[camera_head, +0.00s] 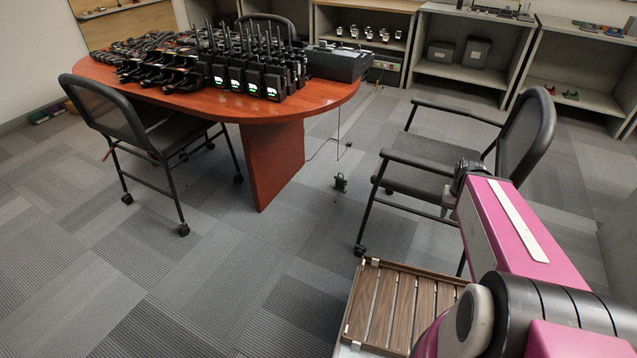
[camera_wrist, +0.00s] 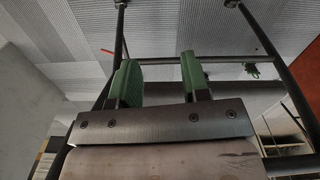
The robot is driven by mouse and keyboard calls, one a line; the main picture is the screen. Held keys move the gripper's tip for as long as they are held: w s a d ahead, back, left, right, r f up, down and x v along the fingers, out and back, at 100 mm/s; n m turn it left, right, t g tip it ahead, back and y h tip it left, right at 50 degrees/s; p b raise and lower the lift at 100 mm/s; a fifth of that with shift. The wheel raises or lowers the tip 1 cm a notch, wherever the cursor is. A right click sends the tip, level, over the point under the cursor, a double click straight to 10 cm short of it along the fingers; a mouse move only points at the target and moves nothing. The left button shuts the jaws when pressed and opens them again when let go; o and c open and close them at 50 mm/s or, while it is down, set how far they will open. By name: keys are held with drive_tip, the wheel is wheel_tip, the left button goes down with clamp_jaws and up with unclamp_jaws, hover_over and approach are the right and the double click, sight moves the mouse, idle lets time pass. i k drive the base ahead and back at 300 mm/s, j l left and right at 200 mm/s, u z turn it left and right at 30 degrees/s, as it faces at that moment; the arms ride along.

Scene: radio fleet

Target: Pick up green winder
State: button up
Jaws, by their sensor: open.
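A small dark green object, which looks like the green winder (camera_head: 340,182), stands on the carpet between the table and the right-hand chair in the head view. A small green shape, probably the same winder (camera_wrist: 251,71), shows at the right in the wrist view, beyond a chair bar. My gripper (camera_wrist: 158,80) is open, with two green-padded fingers apart and nothing between them. The winder is outside the fingers, to their right and farther away. In the head view my arm reaches over the chair's side, and the fingertips are hard to make out.
The right chair (camera_head: 430,157) has thin legs and armrests close to my arm. Another chair (camera_head: 110,118) stands left of the red-brown table (camera_head: 274,150), which holds many radios. A thin cable lies near the winder. Carpet at front left is clear.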

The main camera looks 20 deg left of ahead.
sight(340, 186)
drive_tip(key=j, duration=2.7)
drive_tip(key=i+j, duration=0.1)
drive_tip(key=j, duration=0.2)
drive_tip(key=i+j, duration=0.1)
drive_tip(key=j, duration=0.2)
drive_tip(key=i+j, duration=0.15)
drive_tip(key=j, duration=0.15)
drive_tip(key=i+l, duration=0.4)
drive_tip(key=u, duration=0.05)
